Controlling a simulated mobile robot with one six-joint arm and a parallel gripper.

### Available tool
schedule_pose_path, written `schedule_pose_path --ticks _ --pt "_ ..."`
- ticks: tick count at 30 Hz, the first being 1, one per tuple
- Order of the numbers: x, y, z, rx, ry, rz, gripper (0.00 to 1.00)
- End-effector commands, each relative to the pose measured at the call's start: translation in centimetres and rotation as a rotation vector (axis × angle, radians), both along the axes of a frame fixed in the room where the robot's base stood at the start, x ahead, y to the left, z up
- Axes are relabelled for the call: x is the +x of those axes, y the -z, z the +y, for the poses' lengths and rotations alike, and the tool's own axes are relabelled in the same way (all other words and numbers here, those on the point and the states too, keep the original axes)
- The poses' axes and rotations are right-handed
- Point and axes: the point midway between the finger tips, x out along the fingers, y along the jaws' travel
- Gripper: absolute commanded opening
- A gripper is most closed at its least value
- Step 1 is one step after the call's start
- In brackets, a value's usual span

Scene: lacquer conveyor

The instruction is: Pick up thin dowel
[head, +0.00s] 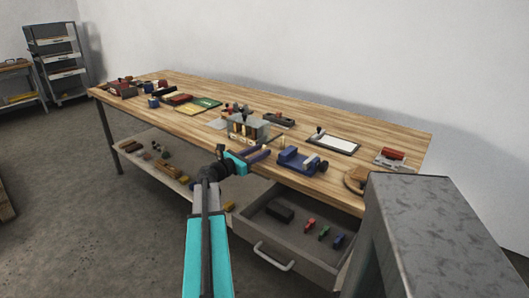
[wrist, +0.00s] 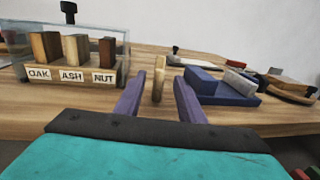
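The thin dowel (wrist: 159,72) is a pale wooden stick standing upright on the bench, centred in the wrist view. It also seems to show as a small pale upright in the head view (head: 282,142). My gripper (wrist: 159,87) is open, with one purple finger on each side of the dowel in the picture. Gaps show between the dowel and both fingers. I cannot tell how far the dowel lies between the fingertips. In the head view my gripper (head: 262,153) reaches over the bench's front edge.
A clear-fronted rack (wrist: 70,84) labelled OAK, ASH and NUT holds wooden pieces left of the dowel. A blue vise (head: 300,160) stands close on the right. An open drawer (head: 270,240) with small items juts out below the bench (head: 380,135). A clipboard (head: 333,144) lies behind.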

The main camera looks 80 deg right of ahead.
Motion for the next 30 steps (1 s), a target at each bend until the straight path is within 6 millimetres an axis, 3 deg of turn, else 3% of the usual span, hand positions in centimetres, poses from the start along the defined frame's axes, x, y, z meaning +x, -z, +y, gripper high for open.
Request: schedule_pose_path --ticks 8,26,30 --pt "-1.7 -0.1 -2.4 0.000 0.000 0.000 0.36" --pt "-1.7 0.0 -2.4 0.000 -0.001 0.000 0.36" --pt "-1.7 0.0 -2.4 0.000 -0.001 0.000 0.12"
